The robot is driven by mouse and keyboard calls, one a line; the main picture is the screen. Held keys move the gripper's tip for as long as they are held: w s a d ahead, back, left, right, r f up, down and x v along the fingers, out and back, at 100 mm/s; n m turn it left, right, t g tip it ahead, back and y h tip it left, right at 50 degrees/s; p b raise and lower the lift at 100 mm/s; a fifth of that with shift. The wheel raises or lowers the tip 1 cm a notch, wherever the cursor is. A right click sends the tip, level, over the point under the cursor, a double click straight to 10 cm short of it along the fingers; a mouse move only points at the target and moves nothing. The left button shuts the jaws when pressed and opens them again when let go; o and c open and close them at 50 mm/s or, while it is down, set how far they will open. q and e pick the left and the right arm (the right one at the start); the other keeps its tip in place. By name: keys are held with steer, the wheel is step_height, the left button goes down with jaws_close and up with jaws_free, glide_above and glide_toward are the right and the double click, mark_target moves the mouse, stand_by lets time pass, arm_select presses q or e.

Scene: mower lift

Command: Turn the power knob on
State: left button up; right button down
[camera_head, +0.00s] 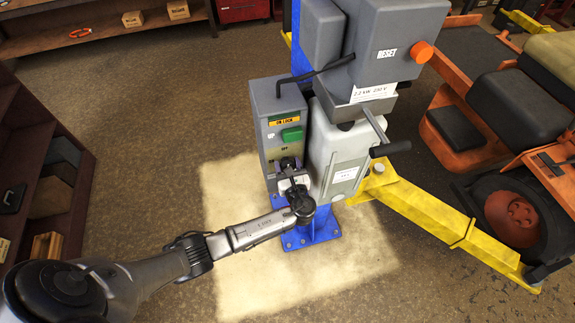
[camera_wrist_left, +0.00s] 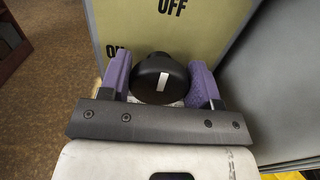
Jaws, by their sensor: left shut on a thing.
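The power knob (camera_wrist_left: 162,78) is round and black with a white mark, on the yellowish plate of the grey control box (camera_head: 267,109). In the left wrist view the mark points roughly up toward the word OFF; the word ON, partly hidden, is at lower left. My left gripper (camera_wrist_left: 161,84) is shut on the knob, its purple pads on either side of it. In the head view my left gripper (camera_head: 290,168) is at the lower front of the box and mostly hides the knob. My right gripper is not in view.
Above the knob are a green button (camera_head: 292,134) and a lock label. Beside the box stand the blue lift column, a grey unit with an orange RESET knob (camera_head: 422,52) and a black-gripped lever (camera_head: 390,149). A yellow lift arm (camera_head: 425,210) and a mower are right; shelves are left.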

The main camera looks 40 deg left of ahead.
arm_select(q)
steer(key=shift+c, duration=1.2)
